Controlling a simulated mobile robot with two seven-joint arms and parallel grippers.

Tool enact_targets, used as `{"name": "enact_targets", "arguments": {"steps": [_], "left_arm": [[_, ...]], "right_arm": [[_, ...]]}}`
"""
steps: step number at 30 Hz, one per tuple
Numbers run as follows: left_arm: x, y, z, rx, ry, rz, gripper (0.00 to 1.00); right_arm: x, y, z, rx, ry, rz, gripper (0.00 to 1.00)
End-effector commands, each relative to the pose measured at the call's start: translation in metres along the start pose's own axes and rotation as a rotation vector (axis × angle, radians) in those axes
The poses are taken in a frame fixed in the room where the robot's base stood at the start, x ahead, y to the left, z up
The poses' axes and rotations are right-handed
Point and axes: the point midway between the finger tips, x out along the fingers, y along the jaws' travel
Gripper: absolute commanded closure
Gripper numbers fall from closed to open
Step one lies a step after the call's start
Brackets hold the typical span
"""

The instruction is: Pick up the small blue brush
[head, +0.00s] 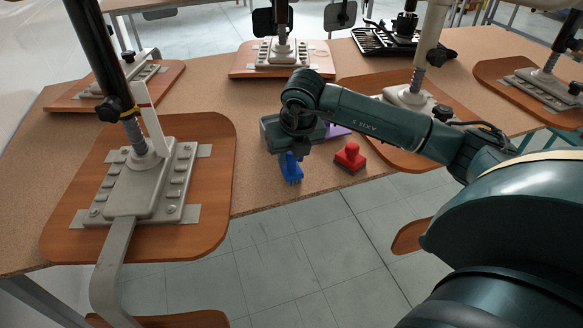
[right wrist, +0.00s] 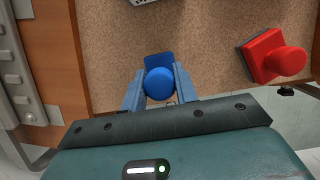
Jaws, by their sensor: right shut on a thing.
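The small blue brush (head: 291,170) is near the front edge of the table, below my right gripper in the head view. In the right wrist view the blue brush (right wrist: 158,84) shows its round knob between the two fingers. My right gripper (head: 290,154) is shut on the brush; its fingers also show in the right wrist view (right wrist: 158,92). I cannot tell whether the brush touches the table. My left gripper is not in view.
A red brush-like block (head: 350,157) stands just right of the blue brush, and a purple thing (head: 337,130) lies behind my arm. Upturned wooden chair seats with grey metal mounts (head: 213,178) crowd the left, back and right of the table (head: 262,190).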

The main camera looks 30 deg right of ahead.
Motion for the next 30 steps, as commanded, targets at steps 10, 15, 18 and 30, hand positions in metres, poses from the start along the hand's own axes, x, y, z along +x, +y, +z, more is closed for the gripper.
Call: {"name": "enact_targets", "arguments": {"steps": [10,15,18,30], "left_arm": [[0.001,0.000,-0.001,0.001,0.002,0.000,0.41],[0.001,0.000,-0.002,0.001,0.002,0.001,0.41],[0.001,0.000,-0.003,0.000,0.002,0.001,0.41],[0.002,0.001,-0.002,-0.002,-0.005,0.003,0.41]], "right_arm": [[-0.002,0.000,0.001,0.000,-0.002,0.000,0.95],[-0.023,0.000,0.009,0.001,-0.006,0.002,0.95],[-0.043,0.000,0.015,0.001,-0.006,0.001,0.95],[-0.095,0.000,0.030,0.000,-0.002,0.000,0.95]]}}
